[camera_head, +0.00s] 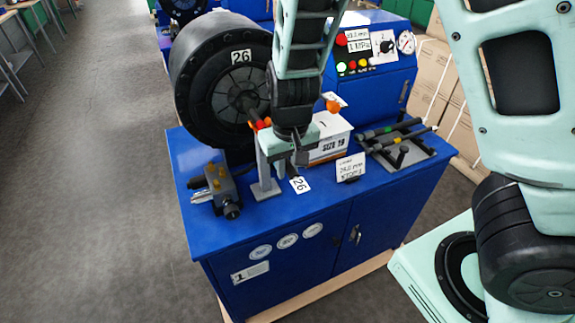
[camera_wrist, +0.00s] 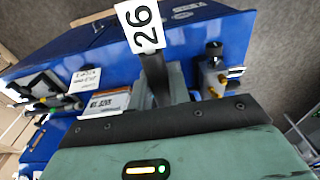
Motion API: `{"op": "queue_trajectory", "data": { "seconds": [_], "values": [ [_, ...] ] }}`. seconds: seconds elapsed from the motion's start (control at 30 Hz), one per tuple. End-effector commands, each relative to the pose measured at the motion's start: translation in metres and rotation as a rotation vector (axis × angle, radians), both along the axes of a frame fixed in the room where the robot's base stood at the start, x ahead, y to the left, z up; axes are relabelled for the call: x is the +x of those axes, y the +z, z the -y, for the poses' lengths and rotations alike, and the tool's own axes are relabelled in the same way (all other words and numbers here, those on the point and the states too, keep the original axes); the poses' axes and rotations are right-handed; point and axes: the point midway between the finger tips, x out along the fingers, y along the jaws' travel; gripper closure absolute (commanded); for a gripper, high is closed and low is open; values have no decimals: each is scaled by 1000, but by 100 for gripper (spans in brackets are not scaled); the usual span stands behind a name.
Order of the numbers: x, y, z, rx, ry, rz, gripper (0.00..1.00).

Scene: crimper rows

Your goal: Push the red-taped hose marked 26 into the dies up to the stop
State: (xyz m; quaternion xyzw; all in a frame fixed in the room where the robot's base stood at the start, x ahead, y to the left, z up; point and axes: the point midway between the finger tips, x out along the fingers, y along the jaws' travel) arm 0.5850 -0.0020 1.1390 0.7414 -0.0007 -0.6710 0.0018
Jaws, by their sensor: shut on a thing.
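The black crimper head (camera_head: 215,85), marked 26, stands on the blue bench with its round die opening facing the front. My gripper (camera_head: 292,158) is in front of it, above the bench, shut on the hose. The hose's white tag 26 (camera_head: 300,185) hangs on the near side, and the tag (camera_wrist: 141,26) and black hose (camera_wrist: 155,72) show in the wrist view. Red tape (camera_head: 262,123) shows close to the die opening, left of the gripper. The gripper hides part of the hose. I cannot tell how deep its end sits in the dies.
A grey upright stand (camera_head: 264,180) is just left of the gripper. A SIZE 19 box (camera_head: 330,140) is behind it to the right. A vise-like tool (camera_head: 218,190), a white card (camera_head: 350,167) and a black rack (camera_head: 400,145) stand on the bench.

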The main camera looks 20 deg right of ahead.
Motion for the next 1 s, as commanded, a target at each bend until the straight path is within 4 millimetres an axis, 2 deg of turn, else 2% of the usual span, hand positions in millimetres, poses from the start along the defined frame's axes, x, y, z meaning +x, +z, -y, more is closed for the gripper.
{"op": "queue_trajectory", "data": {
  "seconds": [0.27, 1.0],
  "values": [
    [2, 1, 0, 0, -1, 2, 100],
    [28, 0, 0, -1, 0, -2, 100]
  ]
}}
